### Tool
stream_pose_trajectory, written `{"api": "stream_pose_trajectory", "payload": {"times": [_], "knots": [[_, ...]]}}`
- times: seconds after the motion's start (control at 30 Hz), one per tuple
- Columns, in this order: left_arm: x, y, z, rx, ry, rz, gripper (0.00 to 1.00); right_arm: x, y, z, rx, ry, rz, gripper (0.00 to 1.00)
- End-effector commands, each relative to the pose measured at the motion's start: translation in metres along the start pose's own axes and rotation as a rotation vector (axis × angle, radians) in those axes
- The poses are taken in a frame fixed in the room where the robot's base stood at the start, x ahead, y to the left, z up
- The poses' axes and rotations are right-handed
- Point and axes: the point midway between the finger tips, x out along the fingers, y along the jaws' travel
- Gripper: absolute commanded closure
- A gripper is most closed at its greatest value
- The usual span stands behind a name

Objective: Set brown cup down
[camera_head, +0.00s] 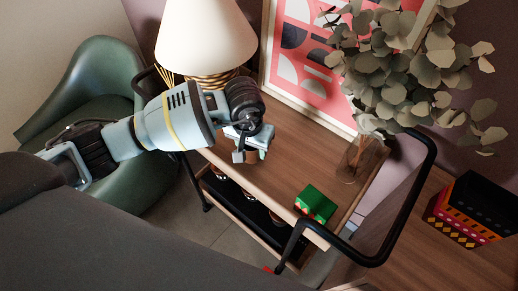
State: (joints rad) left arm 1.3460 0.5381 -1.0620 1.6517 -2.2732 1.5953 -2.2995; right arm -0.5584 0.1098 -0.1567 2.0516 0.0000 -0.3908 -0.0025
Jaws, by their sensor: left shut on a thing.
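My left gripper (250,153) is over the left part of the wooden top of the trolley (262,125), in front of the lamp. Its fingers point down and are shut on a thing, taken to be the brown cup. The gripper and wrist hide nearly all of it, so its shape and whether it touches the top cannot be told. My right gripper is not in view.
A white-shaded lamp (207,38) stands behind the gripper. A green box (315,204) and a glass vase (360,158) with leafy branches stand to the right. Several cups (279,217) sit on the lower shelf. The middle of the top is clear; black rails edge the trolley.

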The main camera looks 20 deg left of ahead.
Motion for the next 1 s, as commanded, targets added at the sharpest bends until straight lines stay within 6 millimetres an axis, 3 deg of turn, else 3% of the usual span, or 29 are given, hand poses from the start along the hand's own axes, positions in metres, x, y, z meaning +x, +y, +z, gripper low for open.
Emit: {"api": "stream_pose_trajectory", "payload": {"times": [0.1, 0.47, 0.7, 1.0], "knots": [[0.002, 0.005, -0.011, -0.002, 0.002, 0.000, 0.74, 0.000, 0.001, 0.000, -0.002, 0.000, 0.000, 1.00], [0.005, 0.012, -0.023, -0.002, 0.001, 0.001, 0.74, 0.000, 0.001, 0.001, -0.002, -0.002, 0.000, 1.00], [0.037, 0.011, -0.018, -0.002, -0.001, 0.000, 0.74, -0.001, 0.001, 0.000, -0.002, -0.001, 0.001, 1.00], [0.040, 0.011, -0.018, 0.000, 0.002, 0.000, 0.74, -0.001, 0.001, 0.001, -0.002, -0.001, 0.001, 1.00]]}}
